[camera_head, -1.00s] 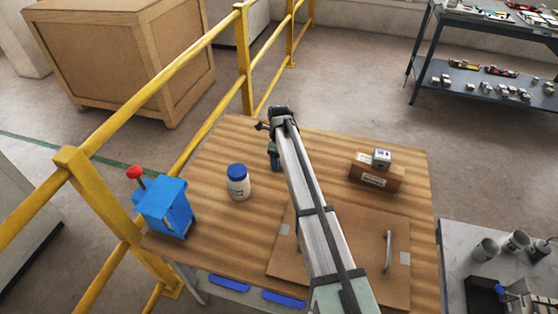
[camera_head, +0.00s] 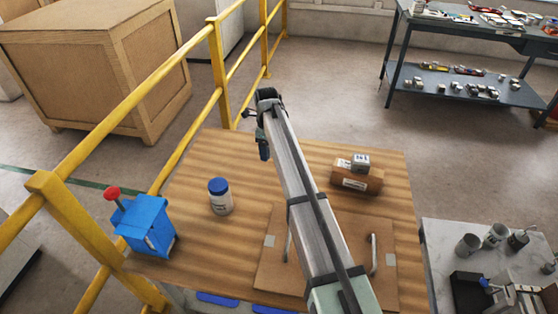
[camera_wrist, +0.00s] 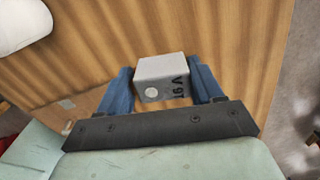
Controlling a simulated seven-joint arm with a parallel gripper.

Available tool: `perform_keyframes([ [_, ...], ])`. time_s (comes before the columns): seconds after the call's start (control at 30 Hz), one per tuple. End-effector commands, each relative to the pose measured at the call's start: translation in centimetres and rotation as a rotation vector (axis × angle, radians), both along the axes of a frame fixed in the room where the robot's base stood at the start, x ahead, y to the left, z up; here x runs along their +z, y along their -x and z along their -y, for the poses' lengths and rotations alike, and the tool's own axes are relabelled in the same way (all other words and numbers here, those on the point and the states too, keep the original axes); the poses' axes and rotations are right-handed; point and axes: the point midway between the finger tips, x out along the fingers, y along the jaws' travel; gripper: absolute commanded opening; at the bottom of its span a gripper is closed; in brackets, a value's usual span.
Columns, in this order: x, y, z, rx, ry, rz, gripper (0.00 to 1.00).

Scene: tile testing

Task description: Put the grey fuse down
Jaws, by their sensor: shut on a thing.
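The grey fuse (camera_wrist: 160,77), a small pale grey block with dark lettering and a round pale spot, sits between the two blue fingers of my gripper (camera_wrist: 163,84) in the wrist view. My gripper is shut on it, above the wooden table (camera_wrist: 110,45). In the head view my gripper (camera_head: 264,148) is near the table's far edge, partly behind my arm, and the held fuse cannot be made out there. I cannot tell its height above the table.
A white jar with a blue lid (camera_head: 220,197) stands left of my arm. A grey block (camera_head: 360,162) rests on a brown box (camera_head: 356,180) to the right. A blue box with a red knob (camera_head: 144,225) is at the left edge. A brown panel (camera_head: 268,262) lies in front.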

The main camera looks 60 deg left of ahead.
Motion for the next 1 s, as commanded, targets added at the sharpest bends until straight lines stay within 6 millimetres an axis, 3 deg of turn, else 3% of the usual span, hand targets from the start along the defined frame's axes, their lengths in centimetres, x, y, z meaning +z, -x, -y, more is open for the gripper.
perform_keyframes([
  [0.03, 0.1, -1.9, 0.2, -0.02, 0.0, 0.0, 0.34],
  [0.2, 0.2, -7.4, 0.2, -0.074, -0.001, -0.001, 0.34],
  [0.3, 0.2, -9.8, -0.1, -0.079, -0.001, -0.001, 0.34],
  [0.4, 0.3, -10.9, -0.7, -0.04, 0.0, -0.001, 0.34],
  [0.8, 0.1, -10.8, -1.0, 0.169, 0.0, -0.004, 0.34],
  [1.0, -1.9, -10.8, -1.0, 0.18, 0.001, -0.003, 0.34],
])
